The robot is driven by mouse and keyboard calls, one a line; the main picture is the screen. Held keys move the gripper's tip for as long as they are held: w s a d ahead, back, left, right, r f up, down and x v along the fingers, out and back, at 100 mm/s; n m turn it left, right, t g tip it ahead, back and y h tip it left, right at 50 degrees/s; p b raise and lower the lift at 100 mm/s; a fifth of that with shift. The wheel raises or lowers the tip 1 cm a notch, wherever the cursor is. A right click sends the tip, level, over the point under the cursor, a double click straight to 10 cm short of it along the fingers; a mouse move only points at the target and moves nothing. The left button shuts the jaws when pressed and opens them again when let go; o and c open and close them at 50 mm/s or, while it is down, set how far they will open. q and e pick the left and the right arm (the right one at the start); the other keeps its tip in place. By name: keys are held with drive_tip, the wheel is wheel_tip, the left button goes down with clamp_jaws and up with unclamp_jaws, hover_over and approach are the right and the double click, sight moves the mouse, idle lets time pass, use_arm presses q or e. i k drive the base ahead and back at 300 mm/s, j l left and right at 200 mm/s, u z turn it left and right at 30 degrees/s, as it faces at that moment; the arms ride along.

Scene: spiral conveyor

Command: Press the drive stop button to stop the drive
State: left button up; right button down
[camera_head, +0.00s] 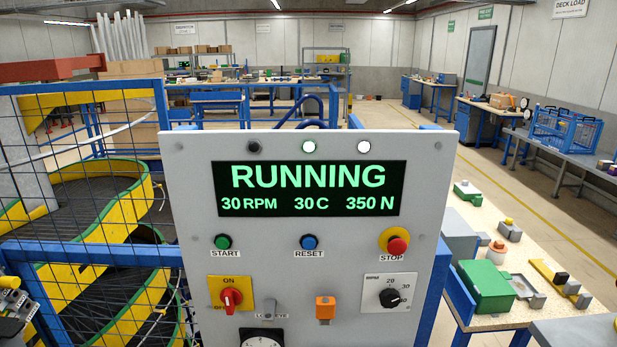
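A grey control panel (190,200) stands upright in front of me. Its red STOP button (397,246) sits on a yellow surround at the right, above the label STOP. The green START button (222,242) is at the left and the blue RESET button (308,242) in the middle. The display (308,189) reads RUNNING, 30 RPM, 30 C, 350 N. Above it, two lamps glow whitish green and the left one is dark. I can make out neither of my grippers, and nothing touches the STOP button.
A red rotary switch (231,299) on a yellow plate and a black dial (389,297) sit lower on the panel. A blue-framed mesh fence (85,253) encloses the yellow-edged spiral conveyor (95,205) at left. A bench with a green box (486,288) stands at right.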

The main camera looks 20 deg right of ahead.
sight(396, 247)
drive_tip(key=z, duration=1.25)
